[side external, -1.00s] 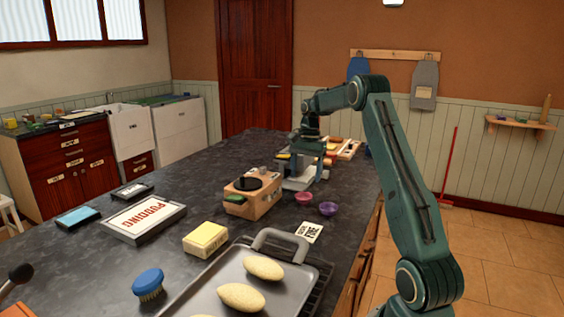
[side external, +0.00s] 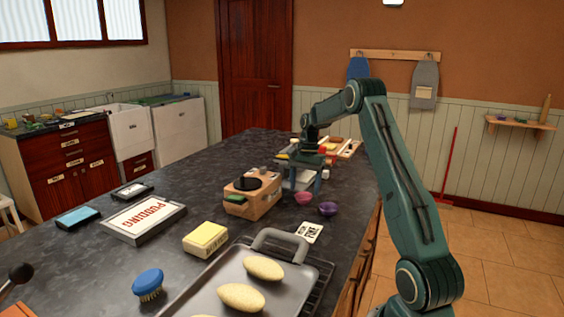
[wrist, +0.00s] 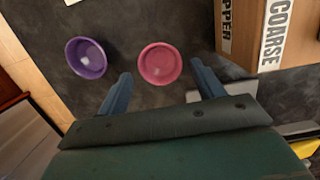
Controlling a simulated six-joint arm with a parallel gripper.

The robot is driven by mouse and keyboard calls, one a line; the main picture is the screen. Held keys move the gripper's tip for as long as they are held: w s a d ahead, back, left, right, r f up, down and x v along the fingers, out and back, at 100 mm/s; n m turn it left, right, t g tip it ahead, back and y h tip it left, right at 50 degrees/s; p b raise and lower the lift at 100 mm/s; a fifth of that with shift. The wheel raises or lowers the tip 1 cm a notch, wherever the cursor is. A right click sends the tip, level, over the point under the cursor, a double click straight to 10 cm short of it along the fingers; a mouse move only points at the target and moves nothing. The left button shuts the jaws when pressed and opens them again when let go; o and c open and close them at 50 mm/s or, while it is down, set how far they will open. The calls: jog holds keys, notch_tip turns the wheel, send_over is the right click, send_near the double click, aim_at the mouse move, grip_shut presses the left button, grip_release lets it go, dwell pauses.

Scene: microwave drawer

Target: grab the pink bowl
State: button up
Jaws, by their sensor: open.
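The pink bowl (side external: 304,198) stands on the dark countertop, to the right of the wooden box. In the wrist view the pink bowl (wrist: 160,64) lies between and just beyond the two blue fingertips, not touching them. My gripper (wrist: 160,78) is open and empty, pointing down at the counter. In the side view my gripper (side external: 303,186) is just behind the pink bowl. The bowl's top is fully visible in the wrist view.
A purple bowl (side external: 327,209) stands close beside the pink bowl, outside the left finger in the wrist view. A wooden box (side external: 254,200) marked COARSE stands on the other side. A white card (side external: 309,231) and a baking tray (side external: 222,270) lie nearer the camera.

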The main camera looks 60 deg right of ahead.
aim_at(304, 200)
jog(key=shift+a+f, duration=0.15)
jog(key=shift+f, duration=0.65)
jog(key=shift+a+f, duration=0.1)
jog(key=shift+f, duration=0.7)
jog(key=c, duration=1)
